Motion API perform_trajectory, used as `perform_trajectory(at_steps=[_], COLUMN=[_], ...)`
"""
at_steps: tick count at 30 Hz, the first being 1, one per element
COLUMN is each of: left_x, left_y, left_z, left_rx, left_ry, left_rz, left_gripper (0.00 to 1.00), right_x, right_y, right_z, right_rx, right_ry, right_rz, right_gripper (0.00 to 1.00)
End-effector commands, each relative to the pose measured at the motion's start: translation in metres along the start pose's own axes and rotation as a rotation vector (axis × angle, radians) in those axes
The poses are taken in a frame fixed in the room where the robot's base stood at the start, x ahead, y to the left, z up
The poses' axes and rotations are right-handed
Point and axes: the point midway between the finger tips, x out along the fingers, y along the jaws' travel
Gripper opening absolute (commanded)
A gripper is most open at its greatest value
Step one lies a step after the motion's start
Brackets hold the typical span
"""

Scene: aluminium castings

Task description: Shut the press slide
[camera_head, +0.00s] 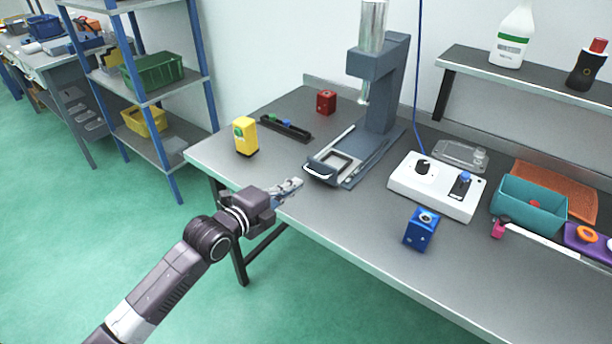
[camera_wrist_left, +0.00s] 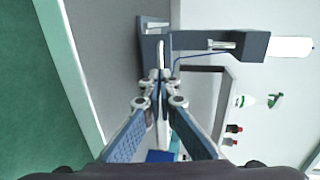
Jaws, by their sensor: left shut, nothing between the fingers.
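The grey arbor press (camera_head: 379,92) stands on the bench, with a bright metal cylinder on top. In the left wrist view the shut fingertips (camera_wrist_left: 160,78) point at the press (camera_wrist_left: 190,44) and partly hide the slide. My right gripper is not in view.
A yellow block (camera_head: 245,136), a black rack (camera_head: 285,128) and a red block (camera_head: 326,101) stand left of the press. A white control box (camera_head: 436,187), a blue block (camera_head: 421,230) and a teal bin (camera_head: 529,206) lie to the right. The bench front left is clear.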

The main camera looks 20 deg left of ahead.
Motion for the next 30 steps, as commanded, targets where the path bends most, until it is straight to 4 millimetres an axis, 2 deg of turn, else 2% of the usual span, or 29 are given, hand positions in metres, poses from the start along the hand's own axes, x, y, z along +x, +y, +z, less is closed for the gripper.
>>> perform_trajectory(at_steps=[3, 10, 15, 26, 30], left_x=[0.022, 0.048, 0.056, 0.057, 0.067], left_y=[-0.002, -0.001, 0.001, 0.001, 0.0], left_z=[0.0, 0.0, 0.0, 0.0, 0.0], left_rx=[-0.004, -0.002, -0.001, 0.0, 0.001], left_ry=[0.0, 0.0, 0.0, 0.0, 0.0], left_rz=[0.0, 0.0, 0.001, 0.001, -0.002], left_gripper=[0.0, 0.0, 0.0, 0.0, 0.0], right_x=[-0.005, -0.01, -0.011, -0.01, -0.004], right_y=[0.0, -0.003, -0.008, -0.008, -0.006], right_z=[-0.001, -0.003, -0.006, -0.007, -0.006], right_rx=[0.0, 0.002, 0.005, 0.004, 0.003], right_ry=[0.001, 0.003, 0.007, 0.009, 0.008], right_rz=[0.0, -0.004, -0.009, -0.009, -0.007], right_gripper=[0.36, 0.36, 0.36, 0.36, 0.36])
